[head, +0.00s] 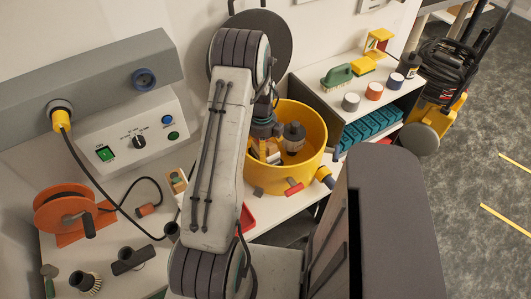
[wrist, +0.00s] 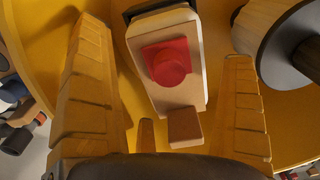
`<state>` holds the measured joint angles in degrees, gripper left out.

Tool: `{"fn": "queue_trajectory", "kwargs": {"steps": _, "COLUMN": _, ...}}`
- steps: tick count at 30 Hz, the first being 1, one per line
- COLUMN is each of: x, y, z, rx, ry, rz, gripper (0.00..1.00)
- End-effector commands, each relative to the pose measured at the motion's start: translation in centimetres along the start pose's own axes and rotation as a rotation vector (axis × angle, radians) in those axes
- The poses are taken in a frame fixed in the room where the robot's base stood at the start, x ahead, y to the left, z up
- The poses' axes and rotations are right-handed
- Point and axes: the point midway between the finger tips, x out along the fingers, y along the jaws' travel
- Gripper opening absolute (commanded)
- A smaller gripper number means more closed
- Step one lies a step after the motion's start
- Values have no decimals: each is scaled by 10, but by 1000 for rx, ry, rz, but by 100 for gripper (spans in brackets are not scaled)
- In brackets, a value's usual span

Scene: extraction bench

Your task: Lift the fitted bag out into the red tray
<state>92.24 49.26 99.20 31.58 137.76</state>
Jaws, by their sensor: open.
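The bag (wrist: 185,85), pale tan with a red square collar and round red port, sits inside the yellow tub (head: 318,152). In the wrist view it lies between the two orange fingers of my gripper (wrist: 165,50), which are spread apart with gaps on both sides. In the head view my gripper (head: 266,148) reaches down into the tub, and I cannot clearly pick out the bag there. A red edge (head: 249,218), perhaps the red tray, shows beside my arm below the tub; most of it is hidden.
A dark-and-tan cylindrical part (head: 294,137) stands in the tub right of my gripper. An orange reel (head: 68,212) and a switch box (head: 138,140) are at left. Small red and grey pieces lie before the tub.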

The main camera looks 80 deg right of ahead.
Motion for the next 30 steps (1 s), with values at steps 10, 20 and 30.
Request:
{"fn": "queue_trajectory", "kwargs": {"steps": 10, "x": 6, "y": 0, "z": 0, "rx": -1, "ry": -1, "rz": -1, "gripper": 100}}
{"fn": "queue_trajectory", "kwargs": {"steps": 20, "x": 6, "y": 0, "z": 0, "rx": -1, "ry": -1, "rz": -1, "gripper": 72}}
{"fn": "queue_trajectory", "kwargs": {"steps": 30, "x": 5, "y": 0, "z": 0, "rx": -1, "ry": -2, "rz": -1, "gripper": 47}}
